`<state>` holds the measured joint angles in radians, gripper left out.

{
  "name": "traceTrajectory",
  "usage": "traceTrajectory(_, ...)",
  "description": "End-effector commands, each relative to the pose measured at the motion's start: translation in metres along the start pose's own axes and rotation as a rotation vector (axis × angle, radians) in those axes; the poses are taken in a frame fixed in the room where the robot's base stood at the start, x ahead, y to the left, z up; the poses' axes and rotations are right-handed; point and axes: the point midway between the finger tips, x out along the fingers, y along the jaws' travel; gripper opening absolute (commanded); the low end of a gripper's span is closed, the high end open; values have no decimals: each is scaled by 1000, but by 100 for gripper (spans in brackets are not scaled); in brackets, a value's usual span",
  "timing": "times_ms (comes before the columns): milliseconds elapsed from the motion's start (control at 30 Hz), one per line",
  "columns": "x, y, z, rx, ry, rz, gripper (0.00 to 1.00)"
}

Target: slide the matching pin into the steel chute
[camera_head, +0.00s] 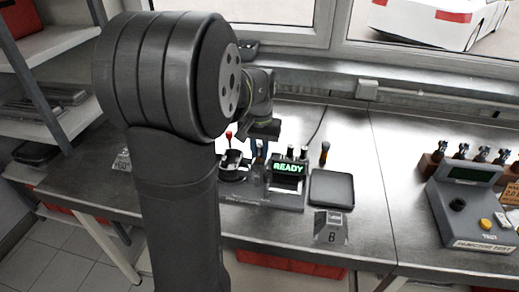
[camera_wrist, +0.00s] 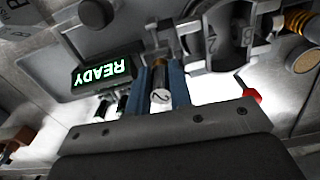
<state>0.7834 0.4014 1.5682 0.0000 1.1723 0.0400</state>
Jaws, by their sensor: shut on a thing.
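My gripper (camera_wrist: 160,88) is shut on a pin (camera_wrist: 160,97) with a pale end marked "2", held between its blue fingers. In the head view my gripper (camera_head: 257,148) is over the bench fixture, partly hidden by my arm. A dark round holder (camera_wrist: 240,38) with numbered parts sits beside the pin in the wrist view. Small steel blocks with sloped faces stand on the bench, one marked "B" (camera_head: 330,228) in front and another at the left (camera_head: 122,160). I cannot tell for sure which part is the steel chute.
A green "READY" display (camera_head: 288,168) is on the fixture. A black tray (camera_head: 331,190) lies to its right, near an amber-handled tool (camera_head: 324,154). A red knob (camera_head: 229,134) stands at the left. A tester (camera_head: 474,215) fills the right side. Bare bench lies between tray and tester.

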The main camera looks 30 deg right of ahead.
Motion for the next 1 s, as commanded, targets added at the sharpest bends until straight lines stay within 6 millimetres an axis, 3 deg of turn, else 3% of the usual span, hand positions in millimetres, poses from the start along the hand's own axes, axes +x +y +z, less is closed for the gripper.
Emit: traceTrajectory(1000, 13, 0, 0, 0, 0, 0, 0)
